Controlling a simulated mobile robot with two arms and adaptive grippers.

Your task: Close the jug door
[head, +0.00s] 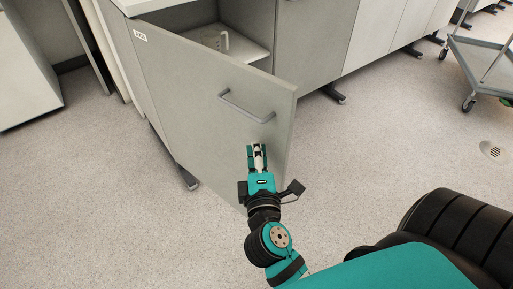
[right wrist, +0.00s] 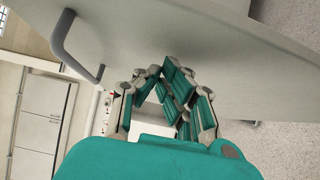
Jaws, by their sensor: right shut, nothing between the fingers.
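The jug door (head: 190,85) is a grey cabinet door standing partly open, swung out toward me, with a bar handle (head: 246,106) near its upper free edge. A clear jug (head: 224,42) is partly visible on the shelf behind it. My right gripper (head: 257,150) is shut and empty, in front of the door's outer face, below the handle and near the free edge. In the right wrist view its fingers (right wrist: 178,85) are close to the door panel (right wrist: 190,40), with the handle (right wrist: 68,48) to the left. I cannot tell whether they touch. My left gripper is not in view.
The cabinet row (head: 375,35) continues to the right on black feet. A grey trolley (head: 480,65) stands at the far right, near a floor drain (head: 493,151). A white cabinet (head: 25,75) stands at the left. The floor around the door is clear.

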